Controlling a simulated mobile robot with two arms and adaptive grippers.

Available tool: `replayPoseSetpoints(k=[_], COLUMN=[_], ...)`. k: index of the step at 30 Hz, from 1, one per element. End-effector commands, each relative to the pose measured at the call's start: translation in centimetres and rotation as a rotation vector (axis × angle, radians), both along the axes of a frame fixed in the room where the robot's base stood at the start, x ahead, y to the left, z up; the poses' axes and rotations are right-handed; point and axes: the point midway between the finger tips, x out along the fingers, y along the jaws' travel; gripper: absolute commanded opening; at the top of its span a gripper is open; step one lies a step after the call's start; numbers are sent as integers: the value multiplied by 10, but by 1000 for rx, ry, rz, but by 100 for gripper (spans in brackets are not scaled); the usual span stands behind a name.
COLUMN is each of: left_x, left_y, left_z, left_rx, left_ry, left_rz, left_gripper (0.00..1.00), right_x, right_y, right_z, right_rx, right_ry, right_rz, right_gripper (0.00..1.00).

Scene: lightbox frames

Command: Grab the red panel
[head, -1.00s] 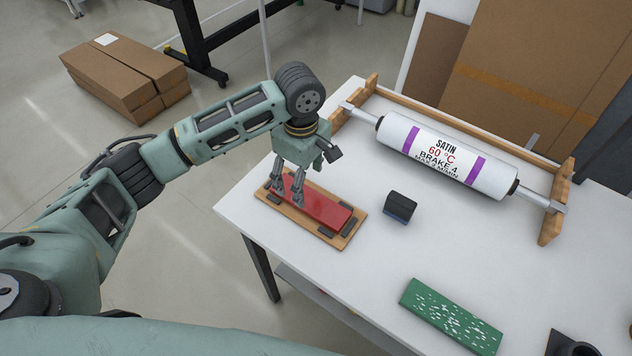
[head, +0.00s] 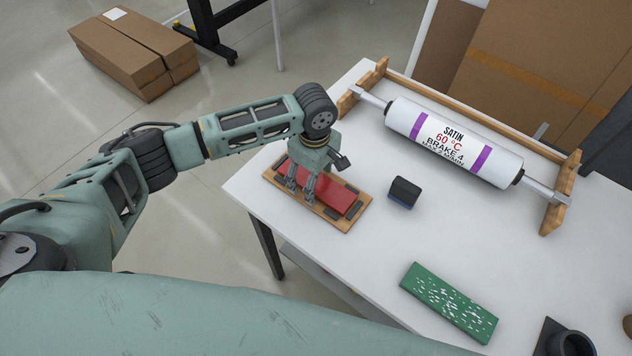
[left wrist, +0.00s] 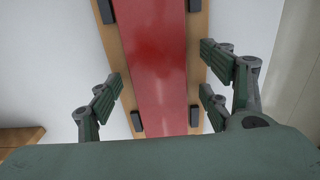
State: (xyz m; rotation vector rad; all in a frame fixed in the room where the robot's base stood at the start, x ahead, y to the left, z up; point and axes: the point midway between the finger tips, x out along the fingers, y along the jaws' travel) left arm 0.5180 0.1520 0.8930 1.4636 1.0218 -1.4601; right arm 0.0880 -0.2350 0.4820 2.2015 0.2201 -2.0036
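The red panel (head: 336,193) lies flat on a wooden board (head: 352,222) with small dark pads along its edges, near the left corner of the white table. In the left wrist view the red panel (left wrist: 158,50) runs lengthwise up the middle of the picture. My left gripper (head: 300,196) is over the panel's left part in the head view. In the left wrist view my left gripper (left wrist: 163,90) is open, with fingers on either side of the panel and gaps between them and it. I cannot tell the fingertips' height above the board. My right gripper is not visible.
A dark block (head: 404,192) stands right of the board. A white roller (head: 453,142) rests in a wooden cradle at the back. A green speckled panel (head: 449,303) lies at the front, with a dark round object (head: 570,344) right of it. The table's middle is mostly clear.

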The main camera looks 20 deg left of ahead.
Motion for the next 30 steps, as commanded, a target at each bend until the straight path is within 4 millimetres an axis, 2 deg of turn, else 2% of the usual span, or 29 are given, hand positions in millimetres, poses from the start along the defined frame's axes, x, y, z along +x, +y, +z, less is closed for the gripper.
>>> replayPoseSetpoints(k=[2,20,30], left_x=[0,1,1], left_y=[0,0,0], left_z=[0,1,7], left_rx=[0,0,0], left_ry=[0,-1,-1], left_rz=[0,1,1], left_gripper=[66,13,12], right_x=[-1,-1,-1], right_y=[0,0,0], right_z=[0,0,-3], right_rx=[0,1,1], right_ry=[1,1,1], right_rz=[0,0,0], right_gripper=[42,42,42])
